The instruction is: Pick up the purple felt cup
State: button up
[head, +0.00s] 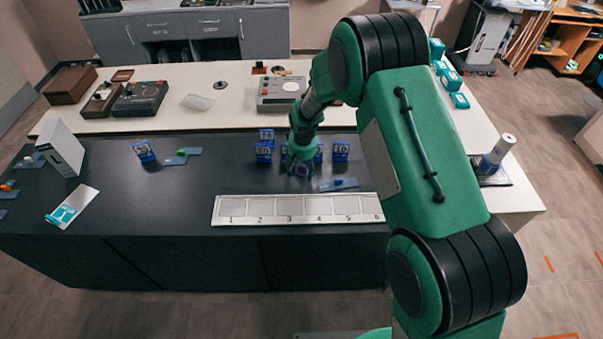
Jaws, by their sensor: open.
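A small dark purple object (302,172), which looks like the purple felt cup, sits on the black table top (215,180) behind the numbered white strip. My gripper (301,166) points down right over it, with its open fingers close around or just above it. The gripper and wrist hide most of the object. I cannot tell whether the fingers touch it.
Several blue boxes (340,151) stand close behind and beside my gripper. A flat blue piece (338,184) lies to its right. The white strip (290,209) with numbered cells runs along the front edge. The table's middle left is clear.

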aim_at(301, 173)
jog(key=shift+c, duration=0.2)
jog(key=c, duration=0.8)
jog(key=shift+r, duration=0.45)
notch_tip(301, 173, up, 3)
jog(key=shift+r+p, duration=0.1)
jog(key=shift+p, duration=0.4)
jog(key=s+d, duration=0.1)
jog(key=s, duration=0.4)
jog(key=s+d+p, duration=0.1)
jog(key=s, duration=0.4)
jog(key=s+d+r, duration=0.1)
jog(key=s, duration=0.4)
jog(key=shift+s+d+p, duration=0.25)
jog(key=shift+d+p, duration=0.1)
jog(key=shift+d, duration=0.05)
